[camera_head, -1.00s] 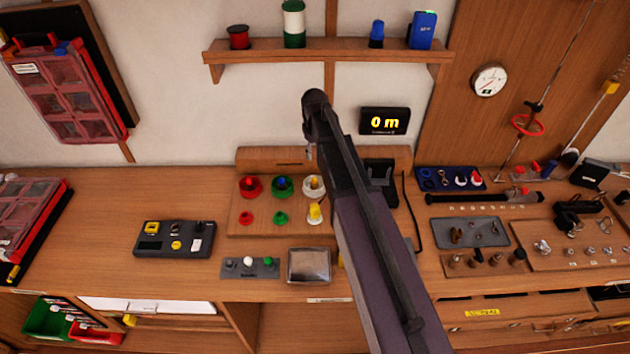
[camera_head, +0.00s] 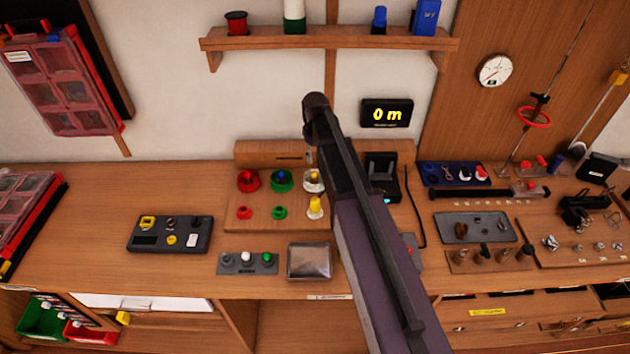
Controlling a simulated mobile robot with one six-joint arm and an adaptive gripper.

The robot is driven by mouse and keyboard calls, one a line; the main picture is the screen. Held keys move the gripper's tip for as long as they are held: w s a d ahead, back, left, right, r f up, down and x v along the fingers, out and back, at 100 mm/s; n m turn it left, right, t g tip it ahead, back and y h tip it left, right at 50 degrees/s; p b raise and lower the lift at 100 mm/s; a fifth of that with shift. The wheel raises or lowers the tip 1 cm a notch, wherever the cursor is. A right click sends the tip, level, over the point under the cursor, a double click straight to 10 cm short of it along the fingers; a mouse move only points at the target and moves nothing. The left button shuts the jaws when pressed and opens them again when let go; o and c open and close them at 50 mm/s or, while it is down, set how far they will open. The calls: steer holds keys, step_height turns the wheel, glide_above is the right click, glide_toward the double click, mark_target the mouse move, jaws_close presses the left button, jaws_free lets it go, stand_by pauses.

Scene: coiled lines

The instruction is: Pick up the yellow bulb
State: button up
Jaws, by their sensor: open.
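A small yellow piece (camera_head: 315,206), perhaps the yellow bulb, stands on the wooden board (camera_head: 262,222) in the front row. Behind it a white ring-shaped piece (camera_head: 309,187) has a yellow top (camera_head: 315,175); I cannot tell for sure which is the bulb. Both are just left of my dark arm, which crosses the view from the bottom right up to a joint near the middle. My gripper does not show clearly; it seems hidden behind the arm.
Red (camera_head: 247,181) and green (camera_head: 282,182) pieces share the board. A black box (camera_head: 170,234), a grey tray (camera_head: 233,265) and a silver box (camera_head: 310,262) lie nearby. A shelf (camera_head: 330,42) is above. The right side is crowded; the left bench is fairly clear.

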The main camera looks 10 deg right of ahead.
mark_target(315, 172)
steer(key=shift+f+b, duration=1.8)
steer(key=shift+f, duration=0.3)
steer(key=shift+w+f+b, duration=0.2)
steer(key=shift+f+b, duration=2.4)
steer(key=shift+c, duration=0.2)
steer(key=c, duration=0.5)
